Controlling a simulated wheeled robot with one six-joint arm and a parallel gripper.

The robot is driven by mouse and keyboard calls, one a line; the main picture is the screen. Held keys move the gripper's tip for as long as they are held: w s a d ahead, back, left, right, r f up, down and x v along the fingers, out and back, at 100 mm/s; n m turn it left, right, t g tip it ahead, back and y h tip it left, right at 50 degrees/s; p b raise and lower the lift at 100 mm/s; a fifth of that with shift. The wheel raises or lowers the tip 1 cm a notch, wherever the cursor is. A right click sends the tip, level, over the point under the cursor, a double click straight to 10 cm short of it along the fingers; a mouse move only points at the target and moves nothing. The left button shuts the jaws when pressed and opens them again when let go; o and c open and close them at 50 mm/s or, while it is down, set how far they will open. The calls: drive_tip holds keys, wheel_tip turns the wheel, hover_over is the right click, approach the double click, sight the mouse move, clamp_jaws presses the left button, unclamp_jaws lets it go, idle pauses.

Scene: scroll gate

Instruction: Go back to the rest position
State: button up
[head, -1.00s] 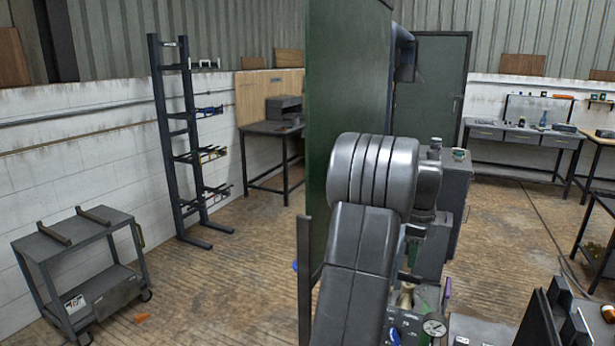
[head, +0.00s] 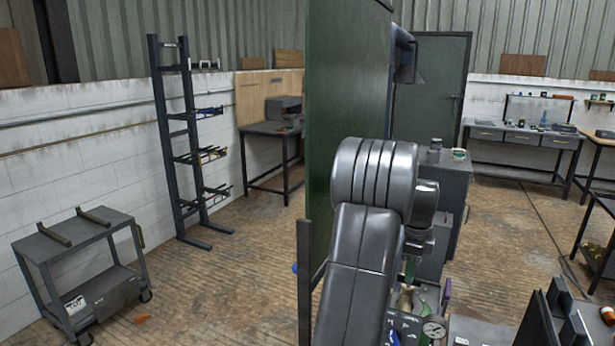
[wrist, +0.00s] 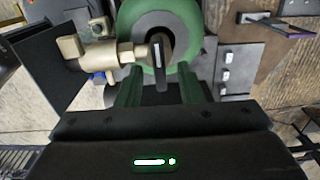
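My gripper (wrist: 161,84) shows in the wrist view with its two dark green fingers apart and nothing between their pads. Beyond the fingertips is a green round ring (wrist: 183,84) with a grey centre. A dark upright lever (wrist: 161,50) stands in front of the ring, in line with the gap; its exact distance from the fingers is hard to tell. A brass-coloured fitting (wrist: 100,50) lies left of the lever.
A tall green panel (head: 345,100) stands close left of my arm. A grey cabinet (head: 455,185) and a pressure gauge (head: 433,328) are on its right. A trolley (head: 95,232) and a rack (head: 165,140) stand at left.

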drive_tip(key=shift+s+f, duration=0.1)
drive_tip(key=shift+f, duration=0.85)
drive_tip(key=shift+n, duration=0.4)
drive_tip(key=n, duration=0.8)
drive_tip(key=shift+r+n+b, duration=0.1)
drive_tip(key=shift+n+b, duration=0.2)
drive_tip(key=shift+n, duration=0.1)
drive_tip(key=shift+a, duration=0.1)
